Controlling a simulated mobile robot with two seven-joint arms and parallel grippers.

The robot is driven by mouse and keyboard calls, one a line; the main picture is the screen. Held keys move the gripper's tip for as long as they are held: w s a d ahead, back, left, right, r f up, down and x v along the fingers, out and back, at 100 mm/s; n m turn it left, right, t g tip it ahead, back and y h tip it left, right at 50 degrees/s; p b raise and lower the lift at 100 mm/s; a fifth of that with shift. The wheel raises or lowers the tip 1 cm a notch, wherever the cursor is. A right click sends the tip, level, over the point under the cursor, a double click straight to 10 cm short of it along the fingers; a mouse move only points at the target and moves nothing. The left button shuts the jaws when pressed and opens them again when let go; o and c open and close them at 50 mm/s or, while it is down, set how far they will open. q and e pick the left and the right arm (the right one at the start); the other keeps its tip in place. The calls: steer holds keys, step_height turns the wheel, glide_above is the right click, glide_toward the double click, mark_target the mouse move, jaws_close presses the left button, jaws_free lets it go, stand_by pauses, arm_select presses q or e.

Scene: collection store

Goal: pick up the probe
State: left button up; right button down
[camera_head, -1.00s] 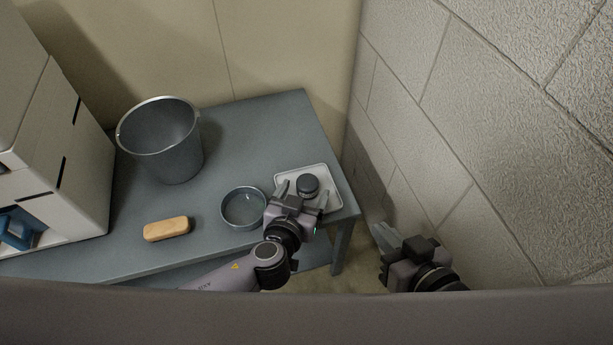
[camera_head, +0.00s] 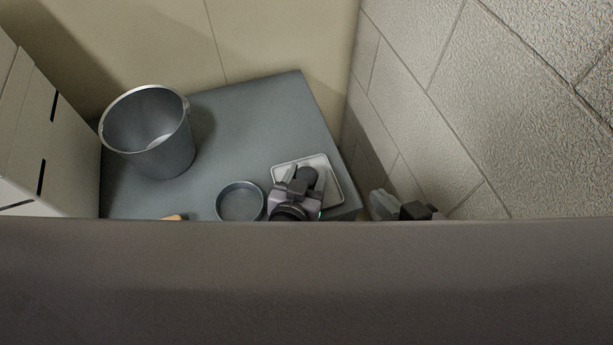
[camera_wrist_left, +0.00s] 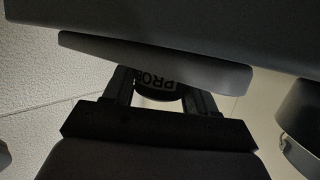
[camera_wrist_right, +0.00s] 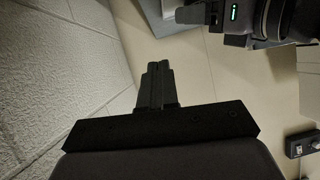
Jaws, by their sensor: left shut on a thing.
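The probe (camera_head: 308,174) is a dark, round-topped piece at the white-rimmed tray (camera_head: 337,188) on the table's right end. My left gripper (camera_head: 304,178) has its fingers on either side of it and is shut on it. In the left wrist view the probe (camera_wrist_left: 160,83) shows dark between the fingers, with part of a label reading "PROB". Whether it still touches the tray cannot be told. My right gripper (camera_head: 382,204) is off the table's right side, near the block wall. In the right wrist view its fingers (camera_wrist_right: 158,85) are together and empty.
A grey bowl (camera_head: 240,203) stands just left of the tray. A metal bucket (camera_head: 150,135) stands further left, beside a white cabinet (camera_head: 50,140). A tan block (camera_head: 173,217) is mostly hidden by the dark foreground. The back middle of the grey table (camera_head: 255,115) is clear.

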mark_target(307, 175)
arm_select(q)
steer(key=shift+c, duration=0.4)
steer(key=shift+r, duration=0.1)
